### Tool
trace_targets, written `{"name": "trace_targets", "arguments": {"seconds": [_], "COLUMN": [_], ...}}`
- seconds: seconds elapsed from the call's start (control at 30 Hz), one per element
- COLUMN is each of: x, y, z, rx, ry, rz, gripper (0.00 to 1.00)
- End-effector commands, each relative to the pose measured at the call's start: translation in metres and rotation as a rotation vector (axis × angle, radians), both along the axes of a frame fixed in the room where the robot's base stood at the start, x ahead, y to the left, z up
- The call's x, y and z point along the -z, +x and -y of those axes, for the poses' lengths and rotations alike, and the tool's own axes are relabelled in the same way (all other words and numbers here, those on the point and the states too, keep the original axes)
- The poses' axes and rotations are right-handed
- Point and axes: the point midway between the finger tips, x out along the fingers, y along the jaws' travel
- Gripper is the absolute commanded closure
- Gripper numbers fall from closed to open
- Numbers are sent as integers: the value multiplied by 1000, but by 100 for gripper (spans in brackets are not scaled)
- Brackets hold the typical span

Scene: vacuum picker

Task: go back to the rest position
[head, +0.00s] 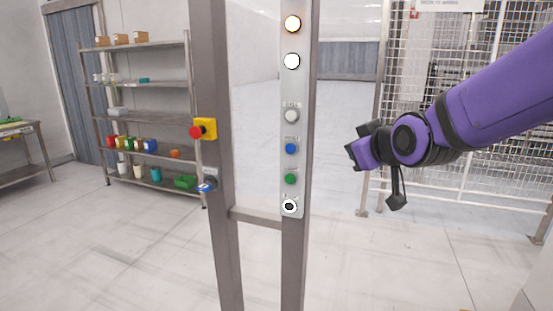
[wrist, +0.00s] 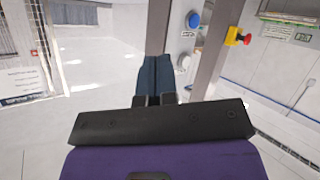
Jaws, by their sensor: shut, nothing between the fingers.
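My purple arm comes in from the right in the head view. My gripper (head: 354,156) is just right of the button panel (head: 291,250) post, apart from it and at about the height of the blue button. In the wrist view my gripper (wrist: 153,62) has its dark fingers together with nothing between them. The panel carries two lit round lamps, a white button (head: 291,116), a blue button (head: 291,148), a green button (head: 291,179) and a black-and-white switch (head: 289,206) at the bottom.
A red emergency stop on a yellow box (head: 206,128) is on the left post, above a blue-and-silver switch (head: 206,185). A shelf (head: 145,84) with boxes and coloured bins stands behind left. A wire mesh fence (head: 420,60) is behind my arm. The floor (head: 400,260) below my gripper is clear.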

Motion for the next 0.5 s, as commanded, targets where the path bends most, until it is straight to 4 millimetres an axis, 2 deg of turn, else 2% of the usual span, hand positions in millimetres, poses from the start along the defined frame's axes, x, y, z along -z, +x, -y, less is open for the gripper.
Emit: {"name": "trace_targets", "arguments": {"seconds": [0.03, 0.2, 0.5], "x": [-5, -5, 2], "y": [-14, -67, -179], "z": [14, 57, 118], "rx": [31, 144, 361], "ry": [2, 25, 99], "rz": [-44, -231, -547], "gripper": [100, 100, 100]}}
